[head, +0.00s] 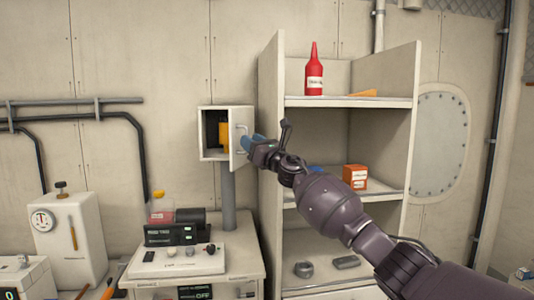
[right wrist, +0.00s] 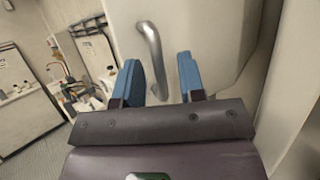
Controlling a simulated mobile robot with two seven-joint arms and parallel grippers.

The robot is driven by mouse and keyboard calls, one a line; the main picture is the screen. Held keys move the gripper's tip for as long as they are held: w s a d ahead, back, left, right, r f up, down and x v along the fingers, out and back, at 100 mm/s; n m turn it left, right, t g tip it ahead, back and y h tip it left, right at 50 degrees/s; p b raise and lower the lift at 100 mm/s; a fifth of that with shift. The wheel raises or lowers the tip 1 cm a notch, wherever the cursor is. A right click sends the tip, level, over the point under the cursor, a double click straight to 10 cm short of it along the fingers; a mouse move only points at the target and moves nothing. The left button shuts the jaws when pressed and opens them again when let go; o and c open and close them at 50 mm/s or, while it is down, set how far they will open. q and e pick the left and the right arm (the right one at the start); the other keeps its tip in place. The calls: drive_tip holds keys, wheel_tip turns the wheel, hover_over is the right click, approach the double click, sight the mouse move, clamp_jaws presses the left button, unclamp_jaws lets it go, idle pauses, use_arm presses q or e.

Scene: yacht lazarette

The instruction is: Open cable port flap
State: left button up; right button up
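A pale wall box (head: 212,112) on a grey post stands left of the shelf unit. Its pale flap (head: 237,158), on the right side, stands part open, and a yellow thing (head: 223,137) shows inside. The flap's metal handle (head: 241,130) also shows in the right wrist view (right wrist: 150,45). My right gripper (head: 254,142) is at the flap's front. In the right wrist view its blue fingers (right wrist: 159,80) are apart, and the handle's lower end lies between them in the picture; I cannot tell whether they touch it. My left gripper is not in view.
The shelf unit (head: 433,75), close on the right, holds a red bottle (head: 314,82) and an orange box (head: 355,177). Below the wall box, a counter (head: 205,262) carries a device with a dark display (head: 170,235). Open air lies left of the wall box.

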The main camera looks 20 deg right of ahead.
drive_tip(key=v, duration=0.8)
drive_tip(key=shift+s, duration=0.35)
drive_tip(key=shift+d+f, duration=0.15)
